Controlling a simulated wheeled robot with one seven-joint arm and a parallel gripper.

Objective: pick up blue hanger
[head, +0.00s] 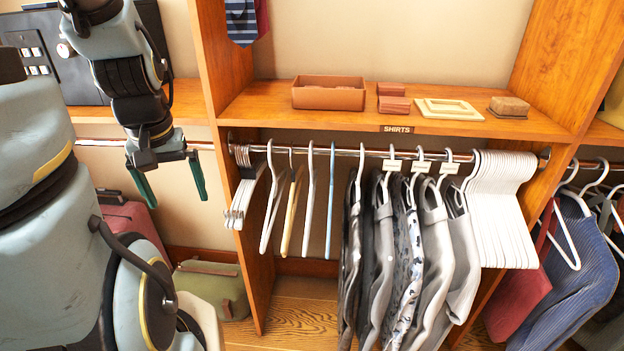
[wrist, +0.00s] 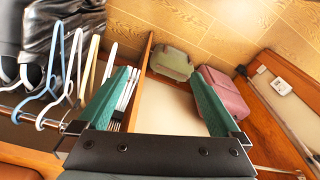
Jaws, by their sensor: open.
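The light blue hanger (head: 331,203) hangs empty on the metal rail in the head view, between a white hanger (head: 309,200) on its left and the dark shirts (head: 352,260) on its right. In the wrist view the blue hanger (wrist: 49,82) is at the left, with its hook on the rail. My gripper (head: 168,185) is to the left of the shirts bay, well apart from the blue hanger, with its green fingers pointing down. In the wrist view the gripper (wrist: 164,78) is spread wide with nothing between its fingers.
A wooden upright (head: 258,270) stands between my gripper and the hangers. A shelf (head: 447,125) above the rail carries a tray (head: 329,94). A yellow wooden hanger (head: 290,210) and a bunch of white hangers (head: 243,200) hang left of the blue one. A green bag (head: 212,284) lies below.

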